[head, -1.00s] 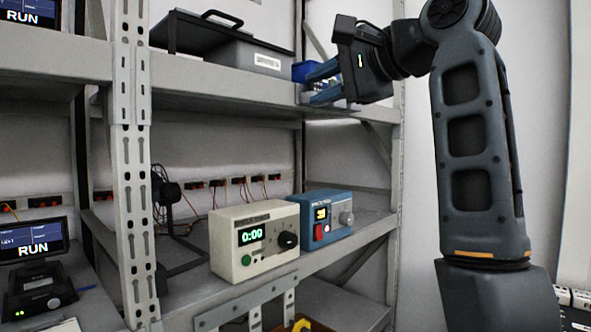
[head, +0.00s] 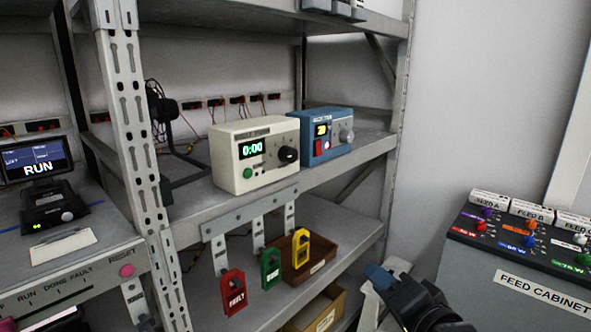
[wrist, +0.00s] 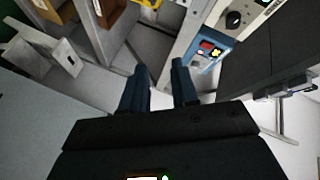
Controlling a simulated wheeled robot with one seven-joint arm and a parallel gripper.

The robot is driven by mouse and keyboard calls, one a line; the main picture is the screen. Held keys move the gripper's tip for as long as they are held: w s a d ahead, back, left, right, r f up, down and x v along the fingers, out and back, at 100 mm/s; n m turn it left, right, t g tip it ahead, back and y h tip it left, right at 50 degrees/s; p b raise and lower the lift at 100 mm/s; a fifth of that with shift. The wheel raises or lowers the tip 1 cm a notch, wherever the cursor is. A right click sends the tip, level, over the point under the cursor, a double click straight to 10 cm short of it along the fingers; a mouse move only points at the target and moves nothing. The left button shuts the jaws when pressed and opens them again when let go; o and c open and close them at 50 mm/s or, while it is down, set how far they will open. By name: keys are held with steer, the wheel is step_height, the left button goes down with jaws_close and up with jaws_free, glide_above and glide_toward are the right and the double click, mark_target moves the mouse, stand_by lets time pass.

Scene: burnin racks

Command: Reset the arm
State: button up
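My gripper shows in the wrist view (wrist: 159,72) with its two dark blue fingers apart and nothing between them. In the head view, part of my gripper (head: 376,272) shows low at the right of centre, in front of the rack's lower right corner. A blue finger points up and left there, and the rest of my arm runs out of the bottom edge. In that view the finger gap is hard to make out.
A cream timer box (head: 243,170) reading 0:00 and a blue box (head: 321,152) stand on the middle shelf. Red (head: 232,293), green and yellow tags hang below. A feed cabinet (head: 527,262) stands at the right. Rack posts and shelf edges are near my arm.

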steer(key=s+d+f+n+h, duration=0.25)
steer(key=s+f, duration=0.35)
steer(key=s, duration=0.5)
steer(key=s+d+f+n+h, duration=0.1)
steer(key=s+d+f, duration=0.3)
steer(key=s, duration=0.7)
steer(key=s+r+n, duration=0.2)
steer(key=s, duration=0.8)
steer(key=s+r+n+h, duration=0.1)
steer(key=s+r+n, duration=0.1)
steer(key=s, duration=0.9)
steer(key=shift+s+d+r+n, duration=0.25)
steer(key=shift+d+r+n, duration=0.05)
steer(key=shift+n, duration=0.35)
